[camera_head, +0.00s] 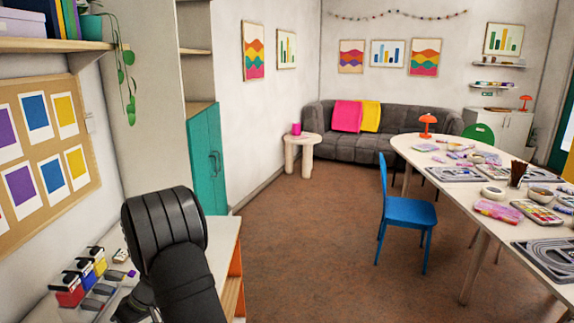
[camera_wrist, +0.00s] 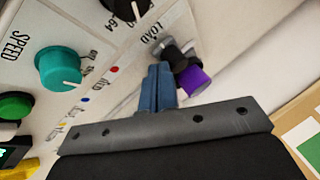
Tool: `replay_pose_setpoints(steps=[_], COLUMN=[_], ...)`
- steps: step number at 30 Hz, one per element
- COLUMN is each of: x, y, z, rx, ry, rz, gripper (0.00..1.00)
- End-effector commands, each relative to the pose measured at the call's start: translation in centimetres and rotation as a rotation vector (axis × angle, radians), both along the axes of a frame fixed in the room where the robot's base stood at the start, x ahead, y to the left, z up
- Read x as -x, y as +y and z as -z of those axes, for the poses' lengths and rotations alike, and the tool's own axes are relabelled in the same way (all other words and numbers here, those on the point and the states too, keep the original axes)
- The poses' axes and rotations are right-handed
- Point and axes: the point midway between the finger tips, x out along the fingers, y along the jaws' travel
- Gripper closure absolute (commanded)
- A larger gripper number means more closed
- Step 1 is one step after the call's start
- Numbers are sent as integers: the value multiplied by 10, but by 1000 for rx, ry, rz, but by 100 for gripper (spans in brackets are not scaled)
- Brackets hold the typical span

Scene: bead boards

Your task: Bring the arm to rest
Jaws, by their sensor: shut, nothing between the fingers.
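My gripper (camera_wrist: 158,70) shows in the wrist view as two blue fingers pressed together, with nothing between them. Its fingertips are over or close to a pale panel (camera_wrist: 105,75), beside the printed word LOAD; I cannot tell whether they touch it. A black and purple knob (camera_wrist: 193,76) is just right of the fingers. My black arm (camera_head: 168,235) rises over the bench at the lower left of the head view, where the gripper's fingers cannot be made out.
The panel also bears a teal knob (camera_wrist: 60,69) marked SPEED, a black knob (camera_wrist: 126,8) and a green button (camera_wrist: 14,106). Small coloured boxes (camera_head: 80,272) stand on the bench. A blue chair (camera_head: 407,213) and a long table (camera_head: 480,200) are right, across open floor.

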Motion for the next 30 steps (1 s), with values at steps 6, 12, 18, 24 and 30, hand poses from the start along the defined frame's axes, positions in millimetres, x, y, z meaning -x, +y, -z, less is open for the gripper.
replay_pose_setpoints(steps=[6, 12, 18, 24, 30], x=[-36, -74, -108, -141, -176], y=[2, 2, 2, 0, -20], z=[0, 1, 1, 1, -3], rx=[-2, -2, -2, 1, -1], ry=[1, 1, 0, 0, -2], rz=[1, 1, 1, 1, 2], gripper=[100, 100, 100, 100, 100])
